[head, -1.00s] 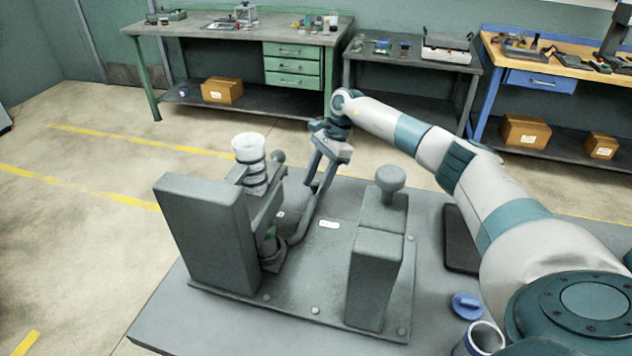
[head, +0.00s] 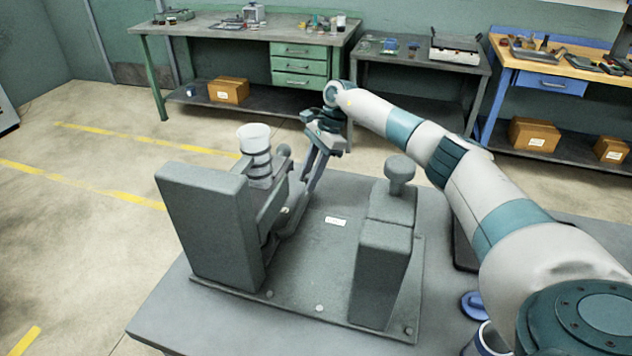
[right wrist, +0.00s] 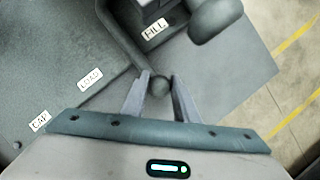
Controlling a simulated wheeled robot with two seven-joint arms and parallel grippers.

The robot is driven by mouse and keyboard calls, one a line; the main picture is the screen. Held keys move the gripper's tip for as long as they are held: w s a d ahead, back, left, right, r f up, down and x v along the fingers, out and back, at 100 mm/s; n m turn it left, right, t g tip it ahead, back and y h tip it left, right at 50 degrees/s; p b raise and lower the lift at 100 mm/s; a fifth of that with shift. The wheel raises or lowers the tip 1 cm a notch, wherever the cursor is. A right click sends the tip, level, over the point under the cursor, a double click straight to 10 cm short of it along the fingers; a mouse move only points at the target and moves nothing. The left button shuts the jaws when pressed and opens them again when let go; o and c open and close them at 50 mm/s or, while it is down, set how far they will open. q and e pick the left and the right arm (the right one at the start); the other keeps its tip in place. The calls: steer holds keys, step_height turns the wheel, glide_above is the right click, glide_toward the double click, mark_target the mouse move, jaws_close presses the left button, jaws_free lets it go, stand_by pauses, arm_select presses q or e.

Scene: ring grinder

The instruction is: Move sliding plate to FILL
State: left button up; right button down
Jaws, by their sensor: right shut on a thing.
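The grey ring-grinder fixture stands on a base plate (head: 320,270) on the table. The sliding plate is mostly hidden behind the tall grey block (head: 208,230); its bent handle bar (head: 285,226) shows to the right of that block. My right gripper (head: 309,180) is behind the fixture with its fingers pointing down. In the right wrist view its fingertips (right wrist: 160,84) are shut on the handle's round end (right wrist: 160,88). The FILL label (right wrist: 155,28) is beyond the fingers, close to the bar; the LOAD label (right wrist: 90,78) and CAP label (right wrist: 41,121) lie to the left. My left gripper is not in view.
A white cup with dark rings (head: 256,150) stands above the fixture's left side. A grey post with a round knob (head: 400,170) stands at right. A blue part (head: 473,304) lies near my right arm. Workbenches line the back wall.

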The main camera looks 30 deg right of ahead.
steer(key=shift+w+r, duration=0.1)
steer(key=c, duration=1.7)
jaws_free()
steer(key=shift+a, duration=0.1)
steer(key=shift+c, duration=0.2)
steer(key=o, duration=0.3)
steer(key=shift+w, duration=0.1)
steer(key=shift+o, duration=0.2)
steer(key=shift+a, duration=0.1)
